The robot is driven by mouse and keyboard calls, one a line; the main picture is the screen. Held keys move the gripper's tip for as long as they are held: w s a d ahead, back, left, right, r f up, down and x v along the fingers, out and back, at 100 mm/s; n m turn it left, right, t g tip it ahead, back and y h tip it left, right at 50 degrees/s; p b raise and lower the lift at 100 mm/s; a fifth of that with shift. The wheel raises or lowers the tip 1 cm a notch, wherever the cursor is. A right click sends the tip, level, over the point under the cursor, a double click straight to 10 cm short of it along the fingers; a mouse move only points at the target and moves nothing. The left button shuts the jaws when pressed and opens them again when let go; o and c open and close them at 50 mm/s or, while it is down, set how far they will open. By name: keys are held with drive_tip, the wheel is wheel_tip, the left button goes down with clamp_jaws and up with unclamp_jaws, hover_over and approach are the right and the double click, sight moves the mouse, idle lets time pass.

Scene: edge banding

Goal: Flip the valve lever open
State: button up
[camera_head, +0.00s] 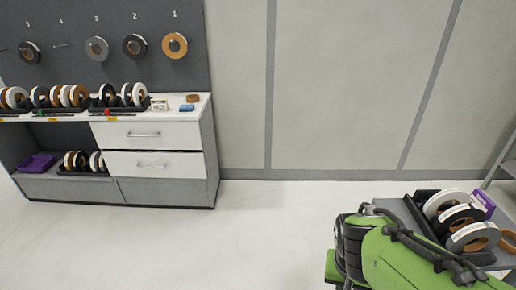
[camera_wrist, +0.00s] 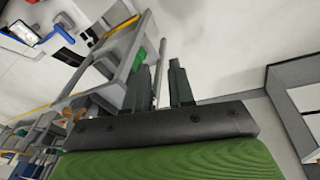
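My gripper (camera_wrist: 158,68) shows in the wrist view with its two dark fingers apart and nothing clearly held between them. A thin grey post shows in the gap between the fingers; I cannot tell how far behind them it is. I cannot make out a valve lever for certain in either view. Blue parts (camera_wrist: 65,22) show at the upper left of the wrist view, beside a white and grey machine, but they are too small to identify. They are well apart from my gripper. My gripper's fingers are not visible in the head view.
A cart (camera_head: 499,262) with a dark rack of edge-band rolls (camera_head: 458,216) stands at the right, close to my green arm. A white-topped cabinet (camera_head: 160,188) with rolls stands at the left under a grey pegboard (camera_head: 90,62). The floor between is clear.

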drive_tip(key=s+a+r+n+t+y+p, duration=0.2)
drive_tip(key=s+a+r+n+t, duration=0.2)
drive_tip(key=s+r, duration=0.3)
wheel_tip(320, 180, up, 5)
drive_tip(key=shift+s+a+f, duration=0.15)
drive_tip(key=shift+a+f, duration=0.05)
drive_tip(key=shift+a, duration=0.65)
